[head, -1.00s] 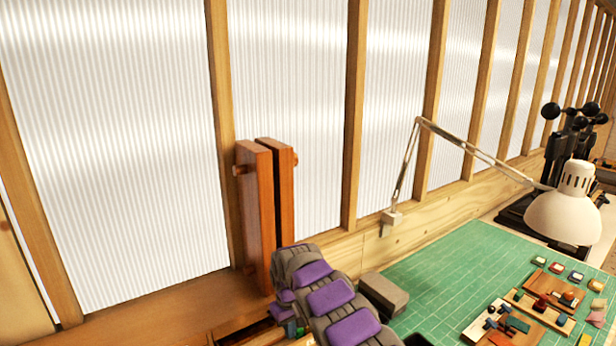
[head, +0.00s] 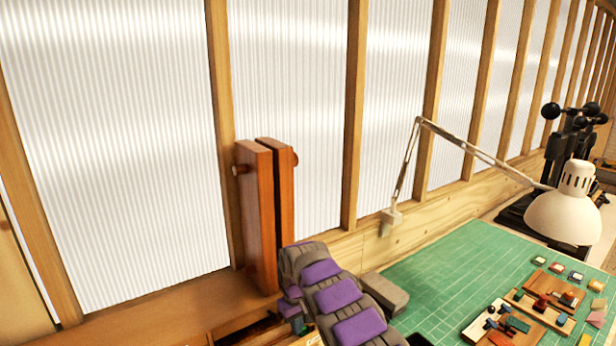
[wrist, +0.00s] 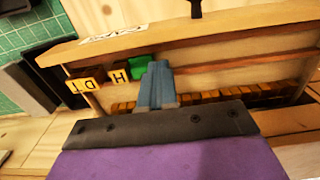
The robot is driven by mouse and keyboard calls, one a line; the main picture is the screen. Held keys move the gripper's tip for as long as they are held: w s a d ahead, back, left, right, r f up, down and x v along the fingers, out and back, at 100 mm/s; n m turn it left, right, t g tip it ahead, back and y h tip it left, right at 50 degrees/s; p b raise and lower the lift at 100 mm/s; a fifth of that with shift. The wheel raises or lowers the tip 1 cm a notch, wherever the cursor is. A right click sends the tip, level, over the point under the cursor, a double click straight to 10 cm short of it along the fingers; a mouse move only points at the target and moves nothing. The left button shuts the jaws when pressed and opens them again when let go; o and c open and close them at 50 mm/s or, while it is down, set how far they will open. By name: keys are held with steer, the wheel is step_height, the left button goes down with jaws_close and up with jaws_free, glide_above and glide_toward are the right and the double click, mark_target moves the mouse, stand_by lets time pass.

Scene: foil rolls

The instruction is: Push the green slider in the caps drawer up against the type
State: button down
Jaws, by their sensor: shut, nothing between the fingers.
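In the wrist view a wooden drawer (wrist: 230,50) fills the middle, with a pale labelled front wall. The green slider (wrist: 143,65) lies inside it, just right of a letter tile marked H (wrist: 118,74). More letter tiles (wrist: 88,84) stand further left. My gripper (wrist: 156,84) is shut and empty, its blue-grey fingers reaching into the drawer at the right side of the green slider. The fingers overlap the slider's lower right edge, so I cannot tell whether they touch. Any gap between slider and H tile is too small to judge.
A green cutting mat (head: 450,270) with several small trays lies at the right in the head view, under a white lamp (head: 565,215). A grey block (head: 385,292) sits by my arm. Upright reddish-brown boards (head: 265,215) stand behind it.

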steer(key=shift+w+d, duration=0.5)
steer(key=shift+d, duration=0.35)
steer(key=shift+s+a, duration=0.2)
steer(key=shift+a, duration=0.2)
steer(key=shift+r+p, duration=0.75)
steer(key=shift+r, duration=2.8)
